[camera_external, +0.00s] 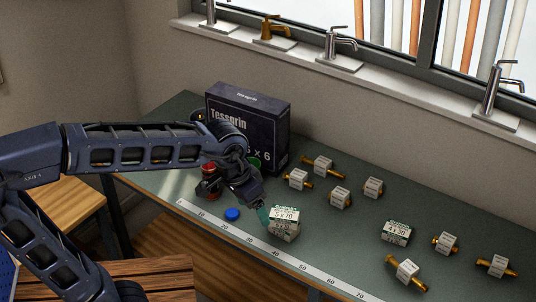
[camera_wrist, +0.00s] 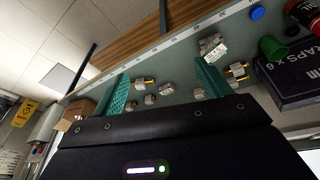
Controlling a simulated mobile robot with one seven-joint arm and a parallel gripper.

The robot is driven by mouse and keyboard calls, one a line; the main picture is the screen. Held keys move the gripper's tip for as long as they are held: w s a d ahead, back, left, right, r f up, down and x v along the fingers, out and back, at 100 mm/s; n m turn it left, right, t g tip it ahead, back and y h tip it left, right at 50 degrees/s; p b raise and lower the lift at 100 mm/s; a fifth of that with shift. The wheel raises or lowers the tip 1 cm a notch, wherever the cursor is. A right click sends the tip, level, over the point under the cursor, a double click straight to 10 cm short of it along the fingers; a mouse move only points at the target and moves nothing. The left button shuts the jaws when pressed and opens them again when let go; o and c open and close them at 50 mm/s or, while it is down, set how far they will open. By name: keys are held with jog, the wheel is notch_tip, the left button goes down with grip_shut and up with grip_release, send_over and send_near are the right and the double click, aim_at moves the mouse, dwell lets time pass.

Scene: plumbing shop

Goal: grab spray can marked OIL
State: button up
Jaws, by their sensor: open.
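A red and dark can-like object (camera_external: 208,172) stands on the bench left of my gripper, partly hidden by my arm. It also shows at the upper right edge of the wrist view (camera_wrist: 302,14), cut off by the frame. I cannot read OIL on it, so I cannot tell if it is the spray can. My gripper (camera_external: 263,213) is open, its teal fingertips close to the small stacked boxes (camera_external: 284,214) in the external view. In the wrist view my gripper (camera_wrist: 161,68) has its fingers wide apart, with nothing held between them.
A large dark box (camera_external: 248,108) stands at the back of the bench. A green object (camera_external: 254,162) is partly hidden by my wrist. A blue cap (camera_external: 232,214) lies near the ruler (camera_external: 300,265). Several tagged brass fittings (camera_external: 340,197) and another small box (camera_external: 397,232) lie to the right.

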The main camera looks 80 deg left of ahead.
jog(key=w+a+f+n+g, duration=0.1)
jog(key=w+a+n, duration=0.1)
jog(key=a, duration=0.5)
jog(key=w+a+f+n, duration=0.1)
jog(key=w+a+n, duration=0.1)
jog(key=a, duration=0.4)
jog(key=n+g, duration=0.2)
jog(key=n, duration=0.5)
send_near(207, 170)
jog(key=a, duration=0.1)
jog(key=w+a, duration=0.1)
jog(key=a, duration=0.1)
jog(key=shift+w+a+r+h, duration=0.1)
jog(key=shift+w+r+h, duration=0.2)
jog(key=shift+h, duration=0.1)
jog(key=shift+s+a+f+n, duration=0.2)
jog(key=shift+s+a+n, duration=0.05)
jog(key=shift+n, duration=0.05)
jog(key=shift+f, duration=0.4)
notch_tip(207, 170, down, 10)
jog(key=shift+d, duration=0.15)
jog(key=shift+r, duration=0.1)
jog(key=c, duration=1.2)
jog(key=shift+c, duration=0.2)
jog(key=shift+r, duration=0.1)
